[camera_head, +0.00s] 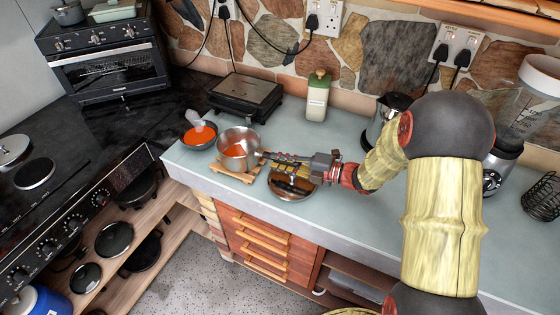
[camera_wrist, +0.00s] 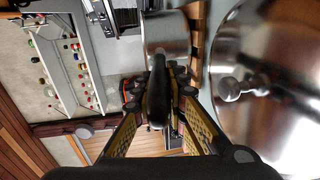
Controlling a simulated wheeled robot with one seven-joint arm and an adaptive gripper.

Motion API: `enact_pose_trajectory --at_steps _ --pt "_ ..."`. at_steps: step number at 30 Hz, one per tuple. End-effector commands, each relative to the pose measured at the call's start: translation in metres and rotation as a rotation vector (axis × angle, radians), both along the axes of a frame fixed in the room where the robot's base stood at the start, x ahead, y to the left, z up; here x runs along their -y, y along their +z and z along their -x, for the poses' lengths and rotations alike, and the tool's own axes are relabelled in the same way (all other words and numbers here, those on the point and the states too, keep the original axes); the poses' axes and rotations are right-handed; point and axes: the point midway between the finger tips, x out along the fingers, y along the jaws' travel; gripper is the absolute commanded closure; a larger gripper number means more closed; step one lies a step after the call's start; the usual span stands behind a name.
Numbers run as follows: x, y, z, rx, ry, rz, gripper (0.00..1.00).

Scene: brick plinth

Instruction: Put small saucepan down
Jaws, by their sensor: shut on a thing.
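The small saucepan (camera_head: 238,137) is shiny metal with orange contents and stands upright over a slatted wooden trivet (camera_head: 236,178). I cannot tell whether its base touches the slats. My gripper (camera_head: 284,157) is shut on its handle, reaching in from the right. In the wrist view, the saucepan's metal side (camera_wrist: 168,33) is at the top and its black handle (camera_wrist: 157,90) runs between the fingers of my gripper (camera_wrist: 160,88). The handle is partly hidden by the fingers in the head view.
A lidded metal pan (camera_head: 291,185) sits close to the right, below my gripper; its shiny lid (camera_wrist: 270,75) fills the wrist view's right side. A dark bowl (camera_head: 199,145) with orange contents is at left. A black grill (camera_head: 246,96) and a bottle (camera_head: 317,97) stand behind.

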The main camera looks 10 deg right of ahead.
Motion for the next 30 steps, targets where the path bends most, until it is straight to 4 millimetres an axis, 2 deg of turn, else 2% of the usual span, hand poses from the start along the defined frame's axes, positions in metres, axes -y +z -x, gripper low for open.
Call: enact_pose_trajectory --at_steps 2,3,12,24,30 --pt "0.0 -0.001 0.0 0.002 0.0 -0.001 1.0" --pt "0.0 -0.003 0.0 0.0 0.0 0.0 0.86" --pt "0.0 -0.002 0.0 0.0 0.0 0.0 0.69" --pt "0.001 0.002 0.001 -0.001 -0.001 0.0 0.68" --pt "0.028 0.008 0.019 0.0 -0.005 -0.001 0.68"
